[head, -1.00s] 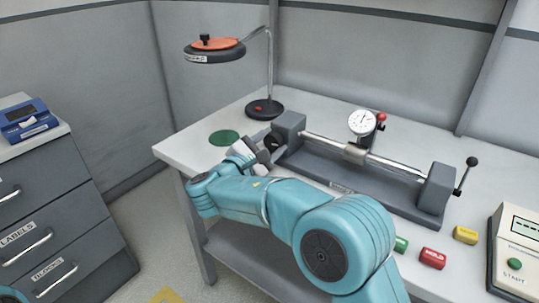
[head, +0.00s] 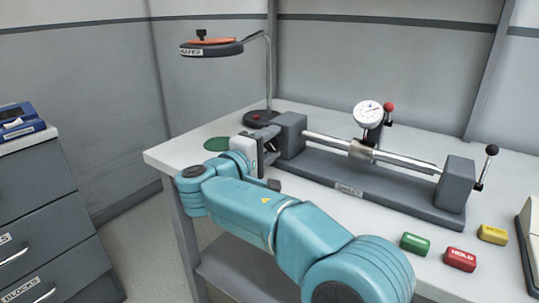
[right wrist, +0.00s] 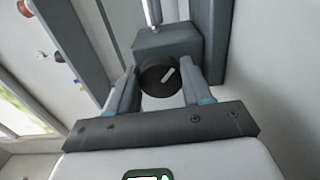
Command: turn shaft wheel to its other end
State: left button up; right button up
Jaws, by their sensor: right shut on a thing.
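The shaft wheel is a black round knob (right wrist: 160,77) with a white pointer line, on the end of the grey bearing block (right wrist: 165,45) in the right wrist view. My right gripper (right wrist: 161,84) has one finger on each side of the knob and is shut on it. In the head view my right gripper (head: 266,140) is at the left end of the shaft fixture (head: 345,188), and it hides the knob. The steel shaft (head: 325,141) runs between two grey blocks, with a dial gauge (head: 369,114) above it. My left gripper is not in view.
Green (head: 415,243), red (head: 461,259) and yellow (head: 493,234) blocks lie at the front right. A ball-ended lever (head: 487,165) sticks out at the fixture's right end.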

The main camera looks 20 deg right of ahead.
jog(key=shift+d+m+b, duration=0.1)
jog(key=shift+m+b, duration=0.75)
jog(key=shift+m, duration=0.35)
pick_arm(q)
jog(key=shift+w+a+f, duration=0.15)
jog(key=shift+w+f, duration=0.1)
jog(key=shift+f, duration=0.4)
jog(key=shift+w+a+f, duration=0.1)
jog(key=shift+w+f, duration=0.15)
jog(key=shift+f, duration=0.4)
pick_arm(e)
jog(key=shift+r+m, duration=0.1)
jog(key=shift+m, duration=0.3)
jog(key=o, duration=1)
jog(key=shift+w, duration=0.1)
jog(key=shift+o, duration=0.2)
pick_arm(q)
jog(key=shift+b, duration=0.3)
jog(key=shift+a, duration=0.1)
